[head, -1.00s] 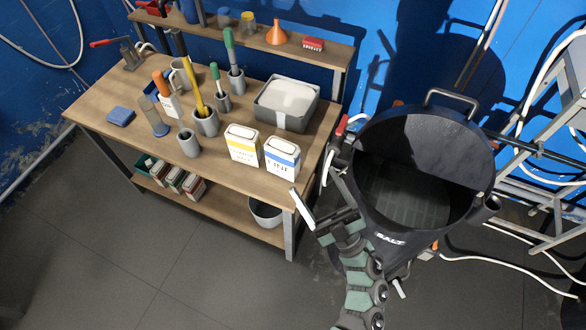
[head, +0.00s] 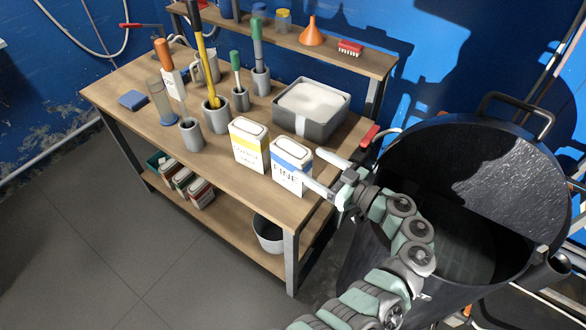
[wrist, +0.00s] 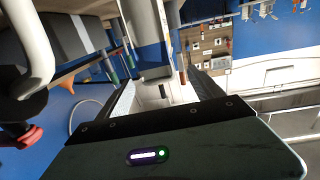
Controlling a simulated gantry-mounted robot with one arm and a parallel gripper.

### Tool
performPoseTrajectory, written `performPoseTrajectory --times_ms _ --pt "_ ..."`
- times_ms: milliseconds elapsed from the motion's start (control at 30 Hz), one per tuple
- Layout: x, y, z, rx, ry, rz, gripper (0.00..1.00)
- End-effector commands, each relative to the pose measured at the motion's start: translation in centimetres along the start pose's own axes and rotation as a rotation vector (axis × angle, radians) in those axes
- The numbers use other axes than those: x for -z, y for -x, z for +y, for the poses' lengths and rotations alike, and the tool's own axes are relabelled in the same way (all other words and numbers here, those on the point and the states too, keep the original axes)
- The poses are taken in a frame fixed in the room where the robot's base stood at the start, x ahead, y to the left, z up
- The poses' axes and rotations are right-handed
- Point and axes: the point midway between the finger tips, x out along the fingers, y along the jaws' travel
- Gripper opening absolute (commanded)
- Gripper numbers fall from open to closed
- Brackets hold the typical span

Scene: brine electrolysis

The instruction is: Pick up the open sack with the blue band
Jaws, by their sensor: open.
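The open sack with the blue band (head: 288,166) stands upright near the front right edge of the bench. It is white and marked FINE. My gripper (head: 313,168) is open at its right side, with both fingers pointing left at it. The near finger overlaps the sack's lower right edge in the head view; I cannot tell if anything touches. A similar sack with a yellow band (head: 249,145) stands close on the left.
A grey tray of white material (head: 312,108) stands behind the sacks. Grey cups (head: 191,135) with tools stand to the left. A large dark SALT bin (head: 400,165) is right of the bench (head: 150,106).

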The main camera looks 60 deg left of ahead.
Motion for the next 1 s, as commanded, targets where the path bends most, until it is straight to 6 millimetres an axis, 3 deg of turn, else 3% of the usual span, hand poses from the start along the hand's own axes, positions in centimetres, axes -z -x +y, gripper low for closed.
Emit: performPoseTrajectory --times_ms 100,367,600,867,1000 --pt "-0.2 -2.1 -0.2 0.007 0.002 0.001 0.76" --pt "-0.5 -4.2 0.1 0.002 0.001 0.003 0.76" --pt "-0.8 -7.8 0.3 0.005 0.003 0.003 0.76" --pt "-0.7 -8.2 0.4 0.000 0.002 0.003 0.76" --pt "-0.7 -8.2 0.4 0.001 0.002 0.003 0.66"
